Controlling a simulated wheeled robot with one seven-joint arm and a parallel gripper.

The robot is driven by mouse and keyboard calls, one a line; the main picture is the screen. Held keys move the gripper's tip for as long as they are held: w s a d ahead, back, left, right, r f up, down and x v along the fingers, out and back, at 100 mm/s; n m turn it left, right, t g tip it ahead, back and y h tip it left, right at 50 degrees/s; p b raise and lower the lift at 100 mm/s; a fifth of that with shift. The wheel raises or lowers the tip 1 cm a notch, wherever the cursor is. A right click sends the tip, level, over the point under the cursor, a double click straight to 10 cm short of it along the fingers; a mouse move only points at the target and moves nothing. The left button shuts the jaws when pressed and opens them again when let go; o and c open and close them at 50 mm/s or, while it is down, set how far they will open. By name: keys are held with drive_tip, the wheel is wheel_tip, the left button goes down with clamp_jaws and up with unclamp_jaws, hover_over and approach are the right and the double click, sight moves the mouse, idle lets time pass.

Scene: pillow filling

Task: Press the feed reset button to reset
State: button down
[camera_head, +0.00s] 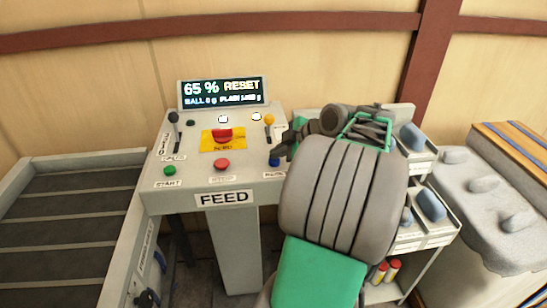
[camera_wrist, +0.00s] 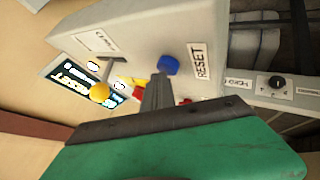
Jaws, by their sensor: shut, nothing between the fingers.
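The blue reset button (camera_head: 274,158) is at the right front of the grey FEED console (camera_head: 225,197), its label partly hidden by my arm. In the wrist view the blue button (camera_wrist: 168,65) sits beside a clear RESET label (camera_wrist: 201,62). My gripper (camera_head: 284,148) is shut and empty, close to the button at the console's right edge. In the wrist view the fingertips (camera_wrist: 158,79) point at the button and lie just below it in the picture. I cannot tell whether they touch it. The display (camera_head: 223,91) reads 65 % RESET.
A green start button (camera_head: 170,170), a red button (camera_head: 222,164) and a larger red button on a yellow plate (camera_head: 222,139) are on the same panel. A yellow-knobbed lever (camera_head: 269,120) stands near my gripper. A conveyor (camera_head: 65,215) is left; shelves with bins (camera_head: 430,205) are right.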

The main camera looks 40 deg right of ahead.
sight(276, 161)
drive_tip(key=shift+a+f, duration=0.1)
drive_tip(key=shift+f, duration=0.05)
idle(0.3)
wheel_tip(276, 161, up, 6)
drive_tip(key=p, duration=0.4)
drive_tip(key=shift+f, duration=0.2)
drive_tip(key=shift+w, duration=0.1)
